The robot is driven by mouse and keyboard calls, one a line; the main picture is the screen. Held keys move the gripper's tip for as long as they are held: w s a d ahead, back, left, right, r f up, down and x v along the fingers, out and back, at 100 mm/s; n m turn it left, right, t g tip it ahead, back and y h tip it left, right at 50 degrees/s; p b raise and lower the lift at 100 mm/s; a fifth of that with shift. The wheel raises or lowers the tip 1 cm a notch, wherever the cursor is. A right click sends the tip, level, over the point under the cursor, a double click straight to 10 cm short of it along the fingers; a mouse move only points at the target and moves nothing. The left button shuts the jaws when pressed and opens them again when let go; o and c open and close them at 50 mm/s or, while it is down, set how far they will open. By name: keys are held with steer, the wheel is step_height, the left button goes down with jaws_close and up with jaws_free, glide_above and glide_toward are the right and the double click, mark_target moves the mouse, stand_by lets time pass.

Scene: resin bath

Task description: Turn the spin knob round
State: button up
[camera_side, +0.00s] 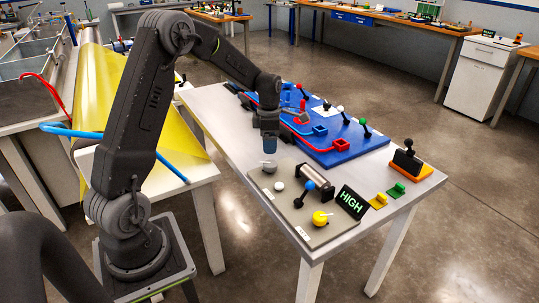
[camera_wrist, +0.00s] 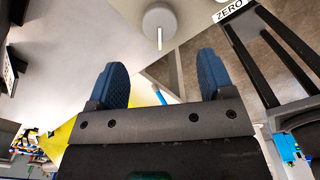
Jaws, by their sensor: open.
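A round grey knob with a white pointer line (camera_wrist: 158,18), which looks like the spin knob, is at the top of the wrist view, beyond my fingertips. In the side view a grey knob (camera_side: 268,168) sits on the far left part of the grey panel (camera_side: 300,228), just below my gripper (camera_side: 270,151). My gripper points down over it with blue fingers. In the wrist view my gripper (camera_wrist: 162,72) is open, its fingers wide apart with nothing between them. The knob looks clear of the fingers.
The panel also carries a white ball (camera_side: 279,186), a metal roller (camera_side: 315,181), a blue-topped lever (camera_side: 309,186), a yellow knob (camera_side: 320,218) and a HIGH sign (camera_side: 352,201). A blue board (camera_side: 350,145) with several levers lies behind. A ZERO label (camera_wrist: 230,9) shows in the wrist view.

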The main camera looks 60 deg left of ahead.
step_height(320, 180, up, 6)
steer(key=shift+f, duration=0.15)
stand_by(0.3)
steer(key=s+d+r+m+t, duration=0.2)
steer(key=s+d+r+m, duration=0.45)
steer(key=d+m, duration=0.3)
steer(key=s+d+r+m+t, duration=0.2)
steer(key=s+d+r+m, duration=0.3)
steer(key=s+d+m, duration=0.4)
steer(key=s+d+f+m+t, duration=0.1)
steer(key=s+d+m, duration=0.3)
steer(key=m, duration=0.7)
steer(key=shift+s+m+t, duration=0.3)
steer(key=shift+s+m, duration=0.05)
steer(key=shift+s, duration=0.9)
